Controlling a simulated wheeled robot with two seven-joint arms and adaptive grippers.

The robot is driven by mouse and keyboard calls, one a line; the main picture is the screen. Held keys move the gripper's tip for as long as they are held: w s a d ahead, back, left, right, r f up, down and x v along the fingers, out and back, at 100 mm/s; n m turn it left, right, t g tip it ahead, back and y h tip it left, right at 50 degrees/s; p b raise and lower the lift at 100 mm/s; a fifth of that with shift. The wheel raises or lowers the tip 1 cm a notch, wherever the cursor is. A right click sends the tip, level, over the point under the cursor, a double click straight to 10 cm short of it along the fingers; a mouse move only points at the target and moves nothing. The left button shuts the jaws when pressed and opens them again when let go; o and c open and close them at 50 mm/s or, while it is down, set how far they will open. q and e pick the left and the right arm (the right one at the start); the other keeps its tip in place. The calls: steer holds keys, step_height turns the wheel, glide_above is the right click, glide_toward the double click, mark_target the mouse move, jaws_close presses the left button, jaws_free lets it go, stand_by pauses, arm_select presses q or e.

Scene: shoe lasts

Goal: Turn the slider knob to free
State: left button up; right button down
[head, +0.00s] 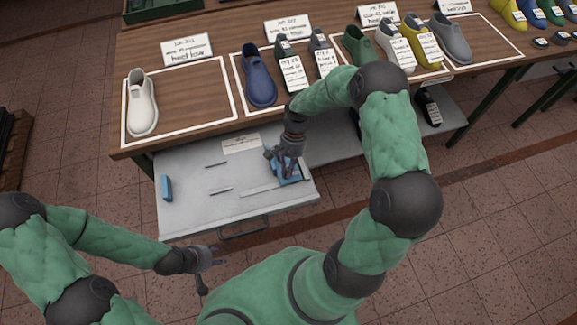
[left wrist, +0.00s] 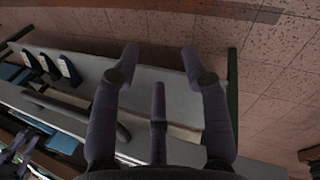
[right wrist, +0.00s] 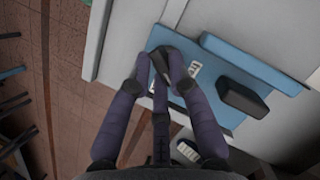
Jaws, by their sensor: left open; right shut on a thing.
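A light blue plate with white labels (right wrist: 225,118) lies on the grey drawer; it also shows in the head view (head: 290,180). A dark knob (right wrist: 158,84) on the plate sits between the fingertips of my right gripper (right wrist: 160,68), which is shut on it. The fingers hide much of the knob, and I cannot read its setting. In the head view my right gripper (head: 285,160) reaches down onto the plate. My left gripper (head: 208,258) is open and empty, in front of the drawer; its spread fingers show in the left wrist view (left wrist: 160,62).
A long blue block (right wrist: 252,62) and a dark block (right wrist: 241,98) stand beside the knob. The open drawer (head: 195,215) also holds a small blue block (head: 166,188) and thin dark bars. The wooden table (head: 195,100) behind carries shoe lasts and cards.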

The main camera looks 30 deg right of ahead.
steer(key=n+g+h+p, duration=0.1)
steer(key=n, duration=0.2)
steer(key=shift+a+n, duration=0.1)
steer(key=shift+n, duration=0.3)
steer(key=shift+f+n+g+h, duration=0.1)
steer(key=shift+n+g+h, duration=0.35)
steer(key=shift+n, duration=1.25)
steer(key=shift+h, duration=0.25)
steer(key=c, duration=1.1)
jaws_free()
steer(key=shift+c, duration=0.2)
